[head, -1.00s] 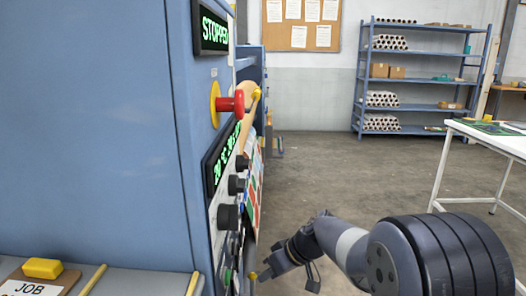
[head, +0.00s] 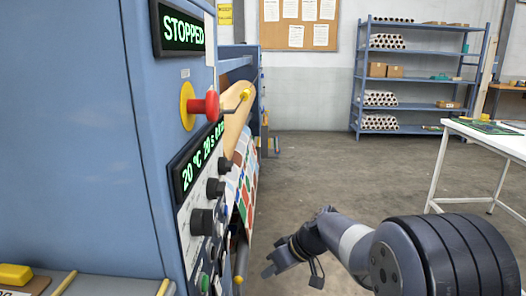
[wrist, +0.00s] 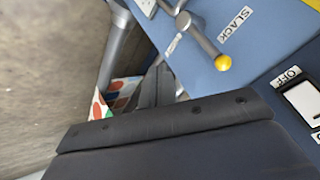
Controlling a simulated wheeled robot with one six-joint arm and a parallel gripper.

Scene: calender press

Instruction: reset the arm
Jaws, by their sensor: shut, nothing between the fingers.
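My gripper (head: 268,272) is low in the head view, just right of the blue calender press (head: 85,130) and apart from its control panel. In the wrist view my gripper's fingers (wrist: 158,82) are shut and empty, pointing at a patterned sheet with coloured dots (wrist: 117,95). A metal lever with a yellow tip (wrist: 222,62) is close to the right of the fingers, beside a SLACK label (wrist: 235,24). My wrist housing hides the lower part of that view.
The press shows a STOPPED display (head: 183,30), a red stop button (head: 207,104) and several black knobs (head: 203,222). A white table (head: 490,140) stands right, a blue shelf (head: 418,80) at the back. The floor (head: 330,175) between is clear.

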